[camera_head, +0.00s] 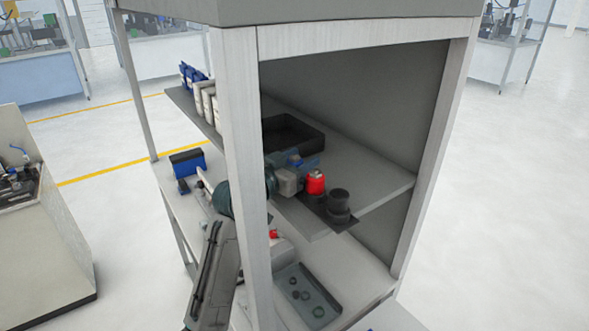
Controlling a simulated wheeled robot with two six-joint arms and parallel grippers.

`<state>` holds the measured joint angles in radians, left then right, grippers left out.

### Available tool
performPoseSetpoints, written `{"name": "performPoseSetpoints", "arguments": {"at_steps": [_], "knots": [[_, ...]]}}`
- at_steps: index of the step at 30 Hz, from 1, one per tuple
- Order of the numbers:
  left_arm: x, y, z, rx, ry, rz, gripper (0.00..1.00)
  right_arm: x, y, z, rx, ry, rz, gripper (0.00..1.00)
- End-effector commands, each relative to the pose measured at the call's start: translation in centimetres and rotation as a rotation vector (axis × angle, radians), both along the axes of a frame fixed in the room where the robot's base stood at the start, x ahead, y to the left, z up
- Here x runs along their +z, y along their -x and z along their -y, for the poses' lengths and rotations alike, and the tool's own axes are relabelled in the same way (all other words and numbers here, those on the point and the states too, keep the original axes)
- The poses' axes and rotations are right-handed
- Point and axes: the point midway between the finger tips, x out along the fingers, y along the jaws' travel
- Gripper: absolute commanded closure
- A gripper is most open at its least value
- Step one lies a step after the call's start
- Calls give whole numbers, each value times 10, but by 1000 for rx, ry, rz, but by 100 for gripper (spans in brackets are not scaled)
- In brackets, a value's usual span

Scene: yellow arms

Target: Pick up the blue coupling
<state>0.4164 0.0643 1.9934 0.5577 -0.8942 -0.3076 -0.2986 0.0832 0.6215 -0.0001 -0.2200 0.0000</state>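A small blue piece, likely the blue coupling (309,162), shows on the middle shelf at the tip of my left gripper (299,163). It is partly covered by the gripper. My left arm reaches in past the front left post, and its gripper is close to or touching the blue piece. The fingers are too small and covered to tell whether they are open or shut on it. My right gripper is not in view.
A red coupling (315,182) stands just in front of the gripper, with black round parts (338,203) beside it. A black tray (291,133) lies behind. The cabinet post (240,170) stands close to my arm. A lower tray (306,296) holds several rings.

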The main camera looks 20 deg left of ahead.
Motion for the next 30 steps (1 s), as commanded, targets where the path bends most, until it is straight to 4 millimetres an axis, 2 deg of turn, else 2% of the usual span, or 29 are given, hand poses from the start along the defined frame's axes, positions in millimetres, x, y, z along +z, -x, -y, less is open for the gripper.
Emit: {"name": "performPoseSetpoints", "arguments": {"at_steps": [1, 5, 17, 23, 26, 30], "knots": [[0, 0, 0, 0, 0, 0, 63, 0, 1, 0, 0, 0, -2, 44], [0, 0, 0, 0, 0, 0, 88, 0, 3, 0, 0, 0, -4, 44], [5, 0, 0, 0, 0, 0, 88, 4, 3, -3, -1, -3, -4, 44], [23, 0, 0, 0, 0, 1, 88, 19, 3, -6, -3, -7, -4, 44], [38, 0, 0, 0, -1, 5, 88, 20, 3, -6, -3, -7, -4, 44], [37, 25, -12, 1, -6, 1, 88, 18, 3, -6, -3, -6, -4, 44]]}}
